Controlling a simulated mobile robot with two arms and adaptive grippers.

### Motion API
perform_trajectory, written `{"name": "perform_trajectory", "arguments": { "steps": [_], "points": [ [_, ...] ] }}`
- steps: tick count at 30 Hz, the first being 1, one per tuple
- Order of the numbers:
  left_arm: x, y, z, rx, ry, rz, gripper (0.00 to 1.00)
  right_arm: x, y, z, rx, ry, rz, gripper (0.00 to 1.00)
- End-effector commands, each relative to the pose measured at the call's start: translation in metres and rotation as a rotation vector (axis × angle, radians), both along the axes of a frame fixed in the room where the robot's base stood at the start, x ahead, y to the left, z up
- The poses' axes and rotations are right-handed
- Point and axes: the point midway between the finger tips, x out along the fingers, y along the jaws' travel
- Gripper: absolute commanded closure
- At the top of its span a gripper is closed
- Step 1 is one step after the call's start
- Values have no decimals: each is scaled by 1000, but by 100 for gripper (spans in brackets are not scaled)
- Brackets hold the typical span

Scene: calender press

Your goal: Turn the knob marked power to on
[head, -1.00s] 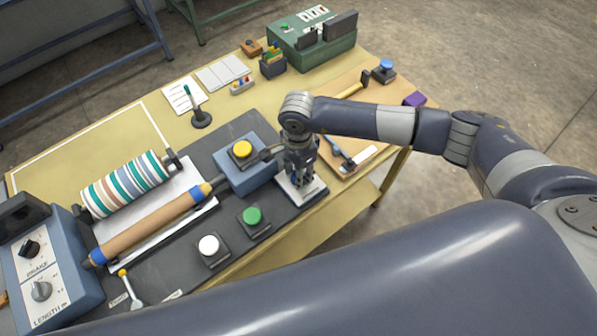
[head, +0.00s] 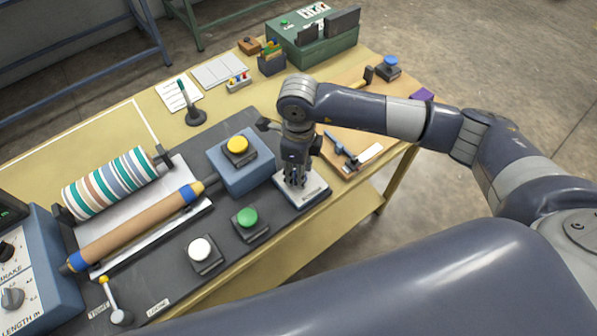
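My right gripper (head: 295,182) points down over a small pale plate (head: 313,193) at the near right edge of the dark mat. Its fingers cover the middle of the plate, so any knob there is hidden. The plate carries lettering on its front part, too small to read. I cannot tell whether the fingers are open, shut or touching something. No knob readable as power shows. A grey knob (head: 12,298) on the blue box (head: 45,265) at the left is marked length, and a dark knob above it is marked brake. My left gripper is out of view.
Near the gripper are a yellow button (head: 237,145) on a blue block, a green button (head: 247,217) and a white button (head: 200,248). A lever (head: 112,298), a striped roller (head: 110,182) and a brown roller (head: 135,228) lie left. A clamp-like tool (head: 340,148) lies right.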

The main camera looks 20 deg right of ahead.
Motion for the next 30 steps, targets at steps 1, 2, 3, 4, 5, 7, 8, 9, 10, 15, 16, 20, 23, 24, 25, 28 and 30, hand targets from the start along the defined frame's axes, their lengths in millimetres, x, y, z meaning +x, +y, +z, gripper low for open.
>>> {"name": "perform_trajectory", "arguments": {
  "steps": [1, 2, 3, 4, 5, 7, 8, 9, 10, 15, 16, 20, 23, 24, 25, 28, 30],
  "points": [
    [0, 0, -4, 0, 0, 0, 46, 1, 0, -1, 0, -2, -22, 91],
    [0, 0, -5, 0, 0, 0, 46, 1, 0, -1, 0, -2, -35, 91],
    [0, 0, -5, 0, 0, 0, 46, 1, 0, -1, 0, -2, -50, 91],
    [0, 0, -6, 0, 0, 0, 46, 1, 0, -1, -1, -2, -60, 91],
    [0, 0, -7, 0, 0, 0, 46, 1, -1, -1, -1, -2, -69, 91],
    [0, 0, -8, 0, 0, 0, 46, 1, -1, 0, -1, -2, -85, 91],
    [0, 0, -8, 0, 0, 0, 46, 1, -1, 0, -1, -2, -91, 91],
    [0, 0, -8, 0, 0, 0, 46, 1, -1, 0, -1, -2, -98, 91],
    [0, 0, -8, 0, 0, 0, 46, 1, -1, 0, -1, -2, -102, 91],
    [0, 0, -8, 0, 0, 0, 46, 1, -1, 1, -1, -2, -111, 91],
    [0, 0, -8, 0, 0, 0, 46, 1, -1, 1, -1, -2, -112, 91],
    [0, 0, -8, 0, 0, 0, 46, 1, -1, 1, -1, -2, -112, 91],
    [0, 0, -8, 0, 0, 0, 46, 1, -1, 1, -1, -2, -112, 91],
    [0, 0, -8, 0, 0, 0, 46, 1, -1, 1, -1, -2, -112, 62],
    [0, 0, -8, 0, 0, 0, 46, 1, -1, 1, -1, -2, -112, 55],
    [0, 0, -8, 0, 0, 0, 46, 1, 0, 1, -1, -1, -111, 46],
    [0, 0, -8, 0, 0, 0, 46, 0, 0, 0, -1, -1, -110, 46]
  ]
}}
